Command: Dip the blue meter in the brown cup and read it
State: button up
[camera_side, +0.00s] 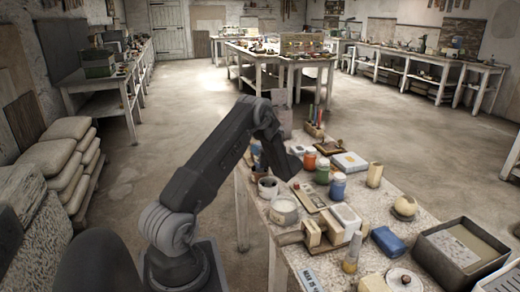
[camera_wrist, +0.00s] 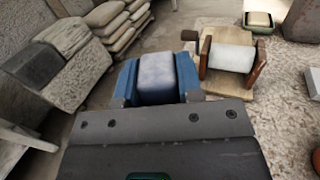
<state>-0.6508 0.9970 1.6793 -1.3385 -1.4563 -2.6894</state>
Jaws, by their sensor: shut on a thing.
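A blue thing with a pale grey block in its middle, which I take to be the blue meter (camera_wrist: 127,80), is held at the jaws of my gripper (camera_wrist: 157,88) in the wrist view. In the side view a bit of blue (camera_side: 257,148) shows beside my dark wrist, above the near left end of the table. My gripper is shut on the meter. Below it stands a small round cup (camera_side: 267,188) with a dark inside; whether this is the brown cup I cannot tell. The meter's tip and any reading are hidden.
A jar with pale contents (camera_side: 284,212) stands close to the cup. A wooden holder with a white roller (camera_wrist: 232,58) lies to the right in the wrist view. An orange jar (camera_side: 309,160), a blue jar (camera_side: 338,186) and a grey tray (camera_side: 425,262) crowd the table (camera_side: 285,240).

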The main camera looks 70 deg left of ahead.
jog(key=shift+f, duration=0.7)
dwell(1.3)
jog(key=shift+r, duration=0.15)
jog(key=shift+r, duration=3.45)
jog(key=shift+w+a+r+m+t, duration=0.2)
jog(key=shift+w+m+t, duration=0.1)
jog(key=shift+w+t, duration=0.2)
jog(key=w+d+m+t, duration=0.1)
jog(key=w+m+t, duration=0.75)
jog(key=t, duration=0.45)
notch_tip(320, 180, down, 8)
jog(key=shift+w+d+r, duration=0.2)
jog(key=shift+w+r, duration=0.05)
jog(key=shift+f, duration=0.1)
